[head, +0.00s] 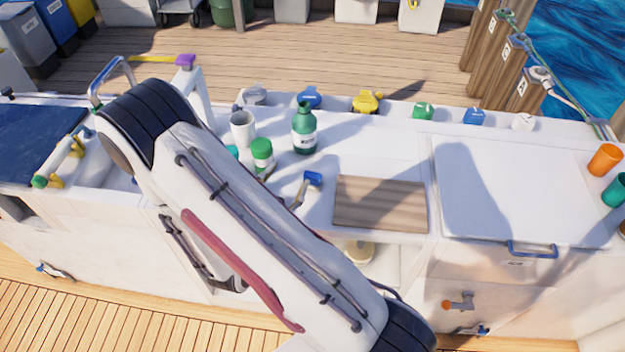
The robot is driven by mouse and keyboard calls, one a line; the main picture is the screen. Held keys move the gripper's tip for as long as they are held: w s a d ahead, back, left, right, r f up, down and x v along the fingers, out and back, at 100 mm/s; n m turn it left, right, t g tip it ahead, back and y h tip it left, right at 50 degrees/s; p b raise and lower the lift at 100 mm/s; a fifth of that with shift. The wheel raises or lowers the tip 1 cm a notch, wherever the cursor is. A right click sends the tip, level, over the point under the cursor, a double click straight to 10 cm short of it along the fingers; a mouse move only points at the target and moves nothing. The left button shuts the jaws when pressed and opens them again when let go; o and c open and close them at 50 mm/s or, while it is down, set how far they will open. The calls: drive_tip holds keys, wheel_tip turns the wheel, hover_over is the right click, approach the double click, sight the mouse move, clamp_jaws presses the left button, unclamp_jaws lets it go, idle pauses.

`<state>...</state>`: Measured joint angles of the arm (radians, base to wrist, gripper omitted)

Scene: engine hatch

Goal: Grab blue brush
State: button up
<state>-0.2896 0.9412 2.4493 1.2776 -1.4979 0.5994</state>
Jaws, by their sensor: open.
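A small tool with a blue head (312,179) and a thin pale handle lies on the white counter, just left of the wooden board. It looks like the blue brush, but it is small in the head view. Its handle runs down and left towards my arm, and its lower end is hard to make out. My arm crosses the picture from the lower right to the upper left, in front of the counter. I cannot make out my gripper; it may be hidden behind the arm.
A green bottle (304,132), a white cup (243,128) and a green-and-white jar (262,153) stand behind the tool. The wooden board (380,204) lies to its right. A closed white lid (515,190) is farther right, with orange (605,160) and teal (615,190) cups beyond.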

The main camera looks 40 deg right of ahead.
sight(311, 178)
drive_tip(key=shift+s+d+f+n+t+h, duration=0.15)
drive_tip(key=shift+s+d+f+n+t, duration=0.1)
drive_tip(key=shift+s+f+n, duration=0.55)
drive_tip(key=shift+s+d+f+n+t+h, duration=0.2)
drive_tip(key=shift+s+f+n, duration=0.45)
drive_tip(key=shift+f, duration=0.25)
drive_tip(key=shift+s+d+f+n+t+h, duration=0.15)
drive_tip(key=shift+s+d+f+n, duration=0.1)
drive_tip(key=shift+s+f+n, duration=0.5)
drive_tip(key=shift+w+f, duration=0.1)
drive_tip(key=shift+w, duration=0.05)
drive_tip(key=shift+x, duration=1.3)
drive_tip(key=shift+f+x, duration=0.15)
drive_tip(key=shift+x, duration=1.15)
drive_tip(key=shift+f+x, duration=0.1)
drive_tip(key=shift+x, duration=1.2)
drive_tip(key=shift+w+a, duration=0.1)
drive_tip(key=shift+w, duration=0.05)
drive_tip(key=c, duration=1.2)
